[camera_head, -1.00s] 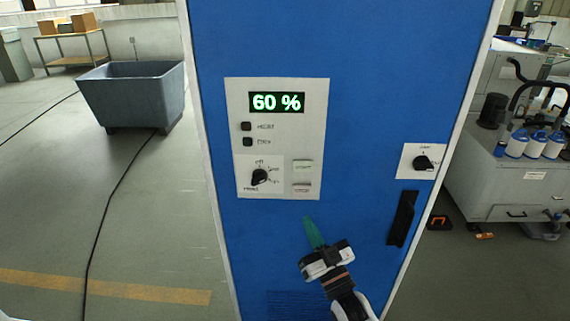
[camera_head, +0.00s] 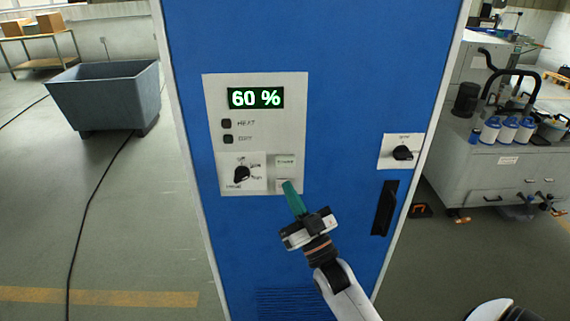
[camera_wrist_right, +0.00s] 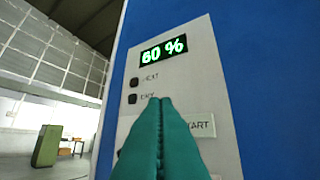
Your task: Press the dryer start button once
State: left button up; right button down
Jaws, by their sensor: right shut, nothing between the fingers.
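The blue dryer cabinet (camera_head: 330,90) carries a pale control panel (camera_head: 292,120) with a green "60 %" display (camera_head: 256,97). In the right wrist view the green fingers (camera_wrist_right: 160,104) cover part of the start button (camera_wrist_right: 201,126), leaving "TART" readable. I cannot tell whether the fingertips touch the panel. My left gripper is not in view.
A black rotary knob (camera_head: 242,174) sits left of the buttons. Another knob (camera_head: 402,153) and a black handle (camera_head: 385,208) are on the cabinet's right side. A grey bin (camera_head: 105,97) stands at left. A grey machine (camera_head: 500,172) stands at right.

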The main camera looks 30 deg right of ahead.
aim_at(282, 158)
jog(key=shift+w+d+b, duration=0.3)
jog(key=shift+w+d, duration=0.3)
jog(key=shift+w, duration=0.35)
jog(key=shift+w+d+b, duration=0.25)
jog(key=shift+w+d, duration=0.3)
jog(key=shift+w, duration=0.4)
jog(key=shift+w+d+b, duration=0.3)
jog(key=shift+w+d, duration=0.3)
jog(key=shift+w, duration=0.35)
jog(key=shift+w+d, duration=0.25)
jog(key=shift+w, duration=0.1)
jog(key=shift+w+d, duration=0.2)
jog(key=shift+w, duration=0.1)
dwell(0.6)
jog(key=shift+s+a, duration=0.45)
jog(key=shift+s, duration=0.25)
